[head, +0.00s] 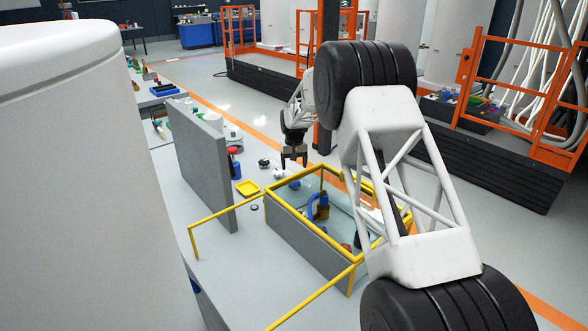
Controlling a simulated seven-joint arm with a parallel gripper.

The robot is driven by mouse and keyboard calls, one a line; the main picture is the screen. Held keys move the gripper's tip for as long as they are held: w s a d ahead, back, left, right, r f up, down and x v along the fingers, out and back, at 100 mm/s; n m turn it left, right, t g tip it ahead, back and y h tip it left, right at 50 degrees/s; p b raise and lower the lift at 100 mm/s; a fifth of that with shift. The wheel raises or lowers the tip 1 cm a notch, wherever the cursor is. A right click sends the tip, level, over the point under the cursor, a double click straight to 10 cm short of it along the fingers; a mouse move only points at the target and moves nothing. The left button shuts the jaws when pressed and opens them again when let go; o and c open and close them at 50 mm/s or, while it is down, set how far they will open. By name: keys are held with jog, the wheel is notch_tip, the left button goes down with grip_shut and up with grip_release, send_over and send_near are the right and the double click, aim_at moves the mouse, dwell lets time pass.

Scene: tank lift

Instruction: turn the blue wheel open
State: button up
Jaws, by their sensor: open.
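My gripper (294,161) hangs at the end of my arm in the middle of the head view. Its dark fingers point down and stand apart, with nothing seen between them. A small blue part (294,184) shows just below it, by the far left corner of the tank; it may be the blue wheel, but it is too small to tell. I cannot tell whether the gripper touches anything or how far any wheel is turned.
A grey upright panel (205,165) stands left of the tank. A yellow rail (222,214) runs along the front. A large white cylinder (75,190) fills the left side.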

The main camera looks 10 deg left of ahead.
dwell(0.4)
jog(key=m, duration=0.6)
jog(key=shift+s+d, duration=0.1)
jog(key=shift+s, duration=0.2)
jog(key=shift+f, duration=0.2)
jog(key=shift+f, duration=3.75)
jog(key=shift+c, duration=0.2)
